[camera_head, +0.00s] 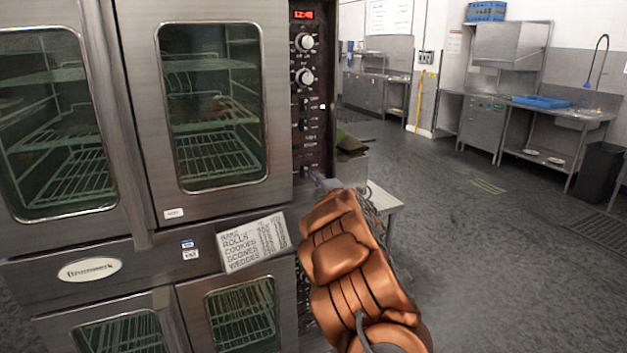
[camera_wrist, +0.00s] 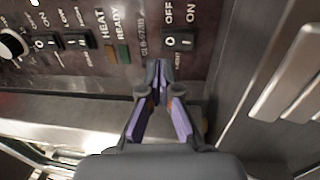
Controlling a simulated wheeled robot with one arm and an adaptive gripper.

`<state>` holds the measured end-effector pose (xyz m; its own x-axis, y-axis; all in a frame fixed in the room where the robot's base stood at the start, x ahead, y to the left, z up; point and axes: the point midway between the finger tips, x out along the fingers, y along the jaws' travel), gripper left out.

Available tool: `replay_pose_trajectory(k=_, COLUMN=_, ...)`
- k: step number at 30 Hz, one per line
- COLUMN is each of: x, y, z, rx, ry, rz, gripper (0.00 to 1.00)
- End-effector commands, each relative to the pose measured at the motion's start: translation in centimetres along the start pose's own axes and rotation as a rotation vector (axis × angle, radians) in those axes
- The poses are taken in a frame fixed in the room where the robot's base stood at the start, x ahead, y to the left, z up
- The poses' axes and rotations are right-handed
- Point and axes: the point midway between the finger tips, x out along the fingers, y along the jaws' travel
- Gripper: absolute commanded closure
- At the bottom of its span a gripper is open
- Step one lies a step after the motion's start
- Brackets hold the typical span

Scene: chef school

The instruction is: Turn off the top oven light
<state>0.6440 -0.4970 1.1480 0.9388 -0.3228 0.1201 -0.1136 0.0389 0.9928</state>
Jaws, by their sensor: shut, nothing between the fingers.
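The top oven (camera_head: 139,110) has a dark control panel (camera_head: 311,120) on its right side. In the wrist view, a black rocker switch (camera_wrist: 179,40) marked OFF and ON sits on the panel, with a small blurred label beside it. I cannot tell which side of it is pressed. My gripper (camera_wrist: 158,72) is shut and empty, with its fingertips close to the panel, just below and left of this switch in the wrist view. Contact is unclear. In the head view, my gripper (camera_head: 318,180) is at the panel's lower end, and my arm hides what lies below.
More switches (camera_wrist: 78,40) and the HEAT and READY indicators (camera_wrist: 117,53) lie left of that switch in the wrist view. Two round knobs (camera_head: 305,59) sit higher on the panel. A lower oven (camera_head: 180,310) is underneath. A small table (camera_head: 385,197) stands behind my arm; open floor lies right.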

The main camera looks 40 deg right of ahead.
Motion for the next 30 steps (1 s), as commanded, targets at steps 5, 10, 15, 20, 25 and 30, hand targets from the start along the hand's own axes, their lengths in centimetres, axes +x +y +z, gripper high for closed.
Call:
replay_pose_trajectory(k=5, x=-2.2, y=0.3, z=0.2, rx=-0.001, ry=-0.003, rz=0.000, gripper=1.00)
replay_pose_trajectory(k=10, x=-4.2, y=0.8, z=0.2, rx=-0.001, ry=-0.004, rz=-0.002, gripper=1.00)
replay_pose_trajectory(k=15, x=-5.9, y=1.3, z=0.0, rx=-0.001, ry=0.000, rz=0.001, gripper=1.00)
replay_pose_trajectory(k=20, x=-7.0, y=1.6, z=0.0, rx=0.000, ry=-0.001, rz=-0.002, gripper=1.00)
replay_pose_trajectory(k=25, x=-7.3, y=1.7, z=-0.1, rx=0.001, ry=0.001, rz=-0.001, gripper=1.00)
replay_pose_trajectory(k=30, x=-7.3, y=1.8, z=-0.1, rx=0.001, ry=0.001, rz=-0.001, gripper=1.00)
